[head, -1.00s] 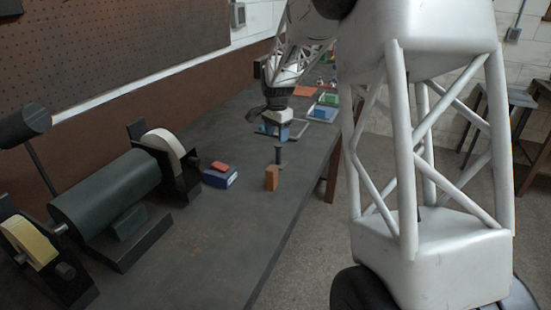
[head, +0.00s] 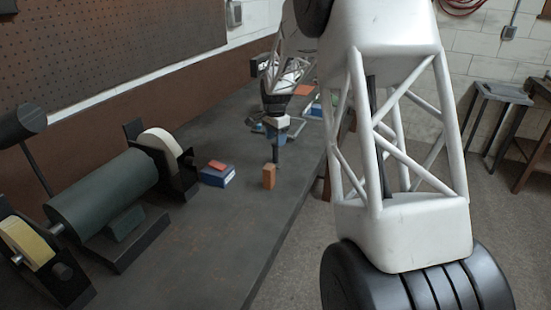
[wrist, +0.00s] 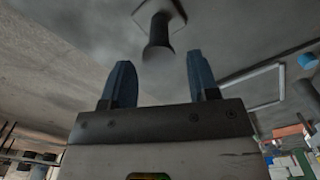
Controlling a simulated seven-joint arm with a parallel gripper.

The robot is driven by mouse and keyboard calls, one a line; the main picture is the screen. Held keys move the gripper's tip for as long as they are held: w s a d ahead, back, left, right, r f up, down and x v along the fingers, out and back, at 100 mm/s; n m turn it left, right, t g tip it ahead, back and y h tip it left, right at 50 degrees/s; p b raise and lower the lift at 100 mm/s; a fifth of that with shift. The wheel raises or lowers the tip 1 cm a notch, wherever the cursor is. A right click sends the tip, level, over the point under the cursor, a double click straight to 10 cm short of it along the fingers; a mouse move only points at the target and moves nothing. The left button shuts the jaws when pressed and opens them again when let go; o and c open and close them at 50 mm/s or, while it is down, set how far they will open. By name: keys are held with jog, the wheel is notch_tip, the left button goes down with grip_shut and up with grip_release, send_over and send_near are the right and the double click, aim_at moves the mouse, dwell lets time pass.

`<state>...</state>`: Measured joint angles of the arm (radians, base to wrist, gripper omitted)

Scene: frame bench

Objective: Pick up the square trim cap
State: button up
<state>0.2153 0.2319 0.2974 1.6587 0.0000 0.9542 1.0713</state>
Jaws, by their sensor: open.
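The trim cap seems to be a dark grey piece with a round stem and a square plate; the stem (head: 277,157) stands on the bench in the head view, just behind the orange block. In the wrist view the stem (wrist: 158,38) and its square plate show at top centre. My gripper (head: 274,140) is directly above the stem in the head view, pointing down. In the wrist view my gripper (wrist: 160,64) has its two blue fingers apart, one each side of the stem's near end. Nothing is held. Contact cannot be told.
An orange block (head: 269,176) stands close in front of the stem. A blue box (head: 217,179) with a red block (head: 217,164) on it is to the left. The front bench top is clear.

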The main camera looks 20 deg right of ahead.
aim_at(276, 162)
jog(key=shift+f, duration=0.5)
jog(key=shift+f, duration=2.6)
jog(key=c, duration=0.9)
jog(key=shift+r, duration=0.1)
jog(key=shift+r, duration=4.95)
jog(key=shift+a, duration=0.1)
